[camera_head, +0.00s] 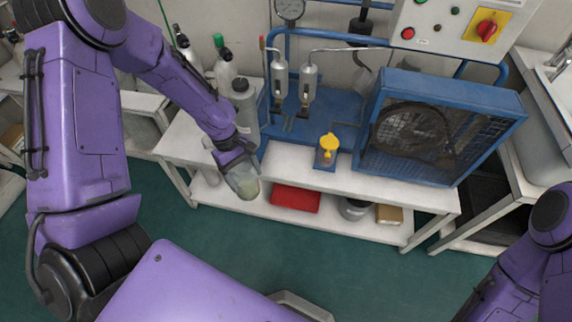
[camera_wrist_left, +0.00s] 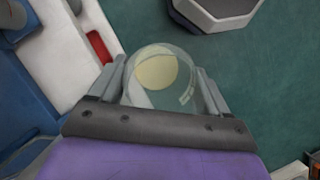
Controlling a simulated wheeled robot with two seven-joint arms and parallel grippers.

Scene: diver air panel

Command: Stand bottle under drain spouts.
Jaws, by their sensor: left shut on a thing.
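My left gripper (camera_head: 236,163) is shut on a clear, rounded bottle (camera_head: 243,183) and holds it in the air in front of the bench's front edge. In the left wrist view the bottle (camera_wrist_left: 160,80) sits between the two fingers, with a pale yellow patch showing through it. Two grey cylinders, the left one (camera_head: 280,80) and the right one (camera_head: 307,84), stand on the blue compressor frame, with thin drain spouts below them. The bottle is apart from the spouts, in front and to the left of them. My right gripper is out of view.
A yellow-topped item (camera_head: 328,148) stands at the bench's front edge, right of the spouts. The caged blue fan guard (camera_head: 440,125) fills the right side. A grey bottle (camera_head: 243,100) stands left of the frame. A red box (camera_head: 296,198) lies on the lower shelf.

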